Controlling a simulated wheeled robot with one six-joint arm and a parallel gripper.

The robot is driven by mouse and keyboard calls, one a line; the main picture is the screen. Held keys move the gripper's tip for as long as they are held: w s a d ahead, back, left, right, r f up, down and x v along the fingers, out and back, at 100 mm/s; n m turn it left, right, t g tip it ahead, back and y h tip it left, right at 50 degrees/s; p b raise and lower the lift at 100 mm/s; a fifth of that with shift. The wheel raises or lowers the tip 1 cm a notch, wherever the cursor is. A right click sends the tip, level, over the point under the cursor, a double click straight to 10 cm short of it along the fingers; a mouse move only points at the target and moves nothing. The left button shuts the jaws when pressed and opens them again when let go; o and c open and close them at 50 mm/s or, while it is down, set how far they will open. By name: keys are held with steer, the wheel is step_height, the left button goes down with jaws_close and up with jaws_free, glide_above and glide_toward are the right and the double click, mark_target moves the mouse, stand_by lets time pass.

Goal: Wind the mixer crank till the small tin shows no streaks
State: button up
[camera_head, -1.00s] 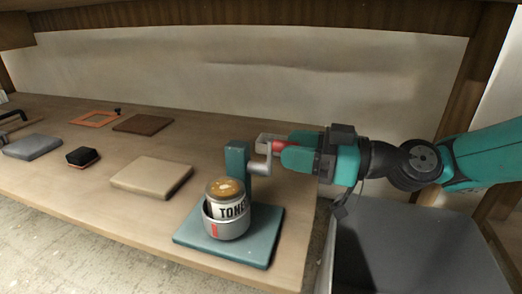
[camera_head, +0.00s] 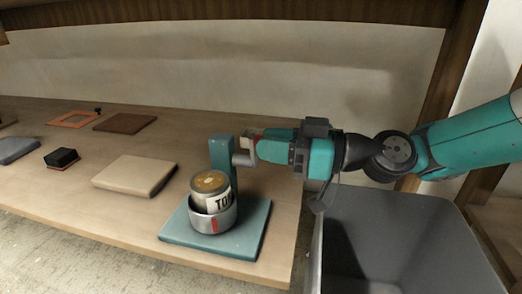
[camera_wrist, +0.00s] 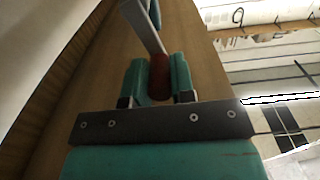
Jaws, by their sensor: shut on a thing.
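The small tin (camera_head: 223,201) has a lettered white label and an ochre top with paler patches. It stands tilted in a grey metal cup (camera_head: 202,221) with a red mark, on the mixer's teal base (camera_head: 250,228). The mixer's teal post (camera_head: 222,155) rises behind it, with a grey crank (camera_head: 243,159) on its right side. My gripper (camera_head: 259,147) is shut on the crank's red handle (camera_wrist: 159,72), which shows between both teal fingers (camera_wrist: 158,66) in the wrist view. In the head view the fingers hide most of the handle.
A beige slab (camera_head: 133,174) lies left of the mixer, with a black block (camera_head: 62,157), a brown board (camera_head: 125,122) and an orange frame (camera_head: 73,119) farther off. A grey open bin (camera_head: 400,235) stands right of the bench edge. A wooden beam (camera_head: 250,12) runs overhead.

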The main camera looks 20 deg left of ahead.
steer(key=shift+s+d+f+b, duration=0.1)
steer(key=shift+s+f+b, duration=0.1)
steer(key=shift+s, duration=0.2)
steer(key=shift+s+d+f+b, duration=0.1)
steer(key=shift+s+b, duration=0.05)
steer(key=shift+s, duration=0.25)
steer(key=s+f+b, duration=0.2)
steer(key=b, duration=0.1)
steer(key=shift+d+f, duration=0.15)
